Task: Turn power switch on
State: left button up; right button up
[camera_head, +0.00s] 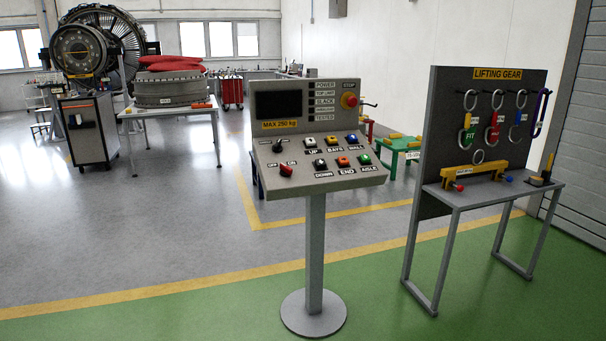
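A grey control console (315,190) stands on a post with a round base, in the middle of the head view. Its sloped panel has a red switch (286,169) at the lower left and a black knob (277,147) above it. Small labels flank both, too small to read surely, so I cannot tell which is the power switch or its setting. The display (279,104) is dark. A label column with a line reading POWER (325,86) is beside it; no lamp looks lit. Neither of my grippers is in view.
A red stop button (349,100) and several coloured push buttons (342,161) share the console. A lifting gear stand (432,150) is close on the right. A work table (187,108) and dark cart (83,130) stand behind left. Floor left of the console is clear.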

aim_at(285, 170)
jog(key=i, duration=0.2)
jog(key=u, duration=0.25)
jog(key=i+l, duration=0.55)
jog(key=l, duration=0.3)
jog(key=i+l, duration=0.6)
jog(key=l, duration=0.2)
jog(key=i+l, duration=0.25)
jog(key=l, duration=0.2)
jog(key=i+l+u, duration=0.1)
jog(key=i+l, duration=0.5)
jog(key=l, duration=0.25)
